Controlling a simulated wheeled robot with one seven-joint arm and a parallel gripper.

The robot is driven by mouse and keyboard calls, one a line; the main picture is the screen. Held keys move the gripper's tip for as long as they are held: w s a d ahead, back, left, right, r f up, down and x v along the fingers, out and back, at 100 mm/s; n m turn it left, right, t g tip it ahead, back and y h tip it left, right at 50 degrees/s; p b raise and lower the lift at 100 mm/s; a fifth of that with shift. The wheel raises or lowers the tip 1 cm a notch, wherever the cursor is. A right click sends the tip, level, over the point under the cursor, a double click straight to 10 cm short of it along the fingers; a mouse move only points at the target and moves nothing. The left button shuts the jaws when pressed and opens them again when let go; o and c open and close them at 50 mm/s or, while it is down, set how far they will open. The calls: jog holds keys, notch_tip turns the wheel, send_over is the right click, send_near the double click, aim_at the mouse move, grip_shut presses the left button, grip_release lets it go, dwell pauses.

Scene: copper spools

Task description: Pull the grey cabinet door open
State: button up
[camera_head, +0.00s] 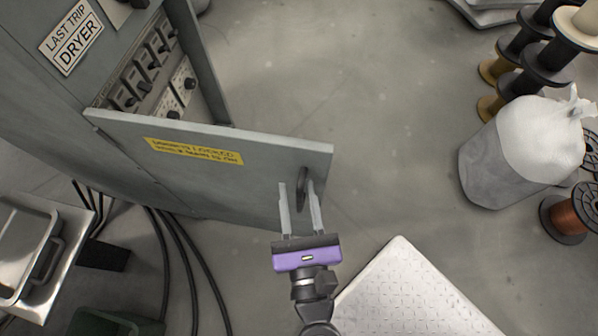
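The grey cabinet door (225,181) stands swung out from the grey cabinet (40,95), with a yellow label (193,150) on its face. The inside of the cabinet, with dark switches, shows behind it. A dark handle (302,190) sits near the door's free edge. My gripper (299,205) is at this handle, its two pale fingers apart, one on each side of the handle. From this view I cannot tell whether the fingers touch it. The purple gripper body is in front of the door.
A white textured plate (415,295) lies on the floor at lower right. A white bag (520,155) and several spools (568,215) stand at right. Black cables (185,255) and a metal box (30,250) are at lower left. The middle floor is clear.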

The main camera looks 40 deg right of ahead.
jog(key=shift+s, duration=0.15)
jog(key=v, duration=0.7)
jog(key=shift+s+a+p, duration=0.2)
jog(key=shift+p, duration=0.25)
